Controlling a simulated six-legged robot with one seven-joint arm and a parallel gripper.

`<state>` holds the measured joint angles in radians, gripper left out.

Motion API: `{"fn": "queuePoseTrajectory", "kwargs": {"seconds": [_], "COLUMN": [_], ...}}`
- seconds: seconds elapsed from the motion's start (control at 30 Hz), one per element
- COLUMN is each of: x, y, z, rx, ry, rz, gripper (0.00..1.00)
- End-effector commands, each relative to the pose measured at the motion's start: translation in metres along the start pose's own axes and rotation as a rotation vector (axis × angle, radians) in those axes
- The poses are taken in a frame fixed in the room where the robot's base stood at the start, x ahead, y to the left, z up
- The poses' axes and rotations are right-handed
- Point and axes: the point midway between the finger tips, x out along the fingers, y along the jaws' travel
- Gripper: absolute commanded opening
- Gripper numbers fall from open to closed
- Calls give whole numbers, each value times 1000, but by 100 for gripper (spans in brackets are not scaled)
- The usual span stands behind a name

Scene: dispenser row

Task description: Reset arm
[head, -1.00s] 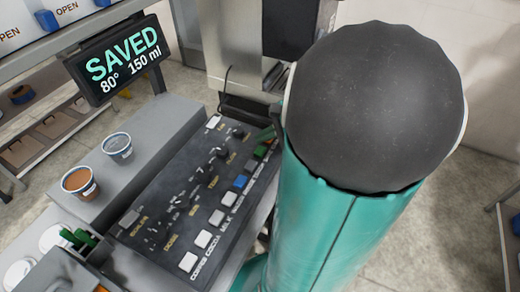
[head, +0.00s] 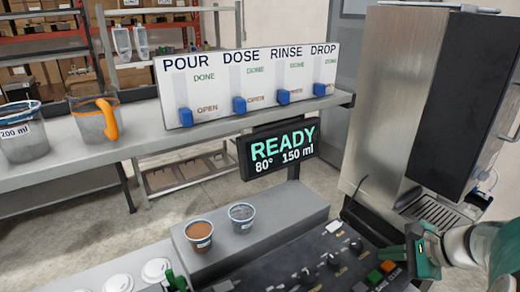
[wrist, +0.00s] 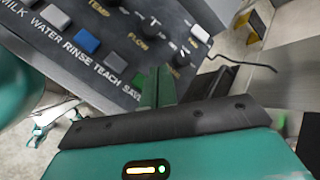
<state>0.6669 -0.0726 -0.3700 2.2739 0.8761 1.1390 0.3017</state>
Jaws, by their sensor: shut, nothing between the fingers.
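My gripper (head: 420,252) is at the lower right of the head view, over the right end of the dark control panel (head: 318,262). In the wrist view its two green fingers (wrist: 158,84) are together with nothing between them, close above the panel (wrist: 100,58) near the teach and save labels. Whether they touch the panel is unclear. An orange button (head: 375,276) and a green button (head: 388,266) show beside the gripper in the head view. The display (head: 283,149) reads READY, 80°, 150 ml.
A brown-filled cup (head: 199,237) and a greyish cup (head: 242,217) stand on the grey ledge (head: 287,211). A board with several blue sliders (head: 250,85) stands on the shelf beside an orange-handled jug (head: 94,122). A tall steel machine (head: 388,95) rises behind the gripper.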

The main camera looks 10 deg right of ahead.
Motion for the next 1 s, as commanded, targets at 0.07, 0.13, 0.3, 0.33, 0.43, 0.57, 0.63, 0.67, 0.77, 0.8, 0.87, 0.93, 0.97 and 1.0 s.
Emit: {"fn": "queuePoseTrajectory", "kwargs": {"seconds": [0.07,0.13,0.3,0.33,0.43,0.57,0.63,0.67,0.77,0.8,0.87,0.93,0.97,1.0], "x": [3,10,29,31,36,34,31,30,26,25,24,24,24,24], "y": [0,2,22,27,44,63,71,73,79,80,81,81,81,81], "z": [10,28,100,113,150,190,206,211,224,228,230,231,231,231], "rx": [-41,-128,-546,-639,-945,-1345,-1535,-1606,-1782,-1825,-1865,-1882,-1882,-1881], "ry": [-2,-3,8,14,41,96,132,147,192,204,216,221,222,221], "rz": [18,58,223,254,339,415,439,446,459,461,464,467,467,467], "gripper": [0,0,0,0,0,0,0,0,0,0,0,0,0,0]}}
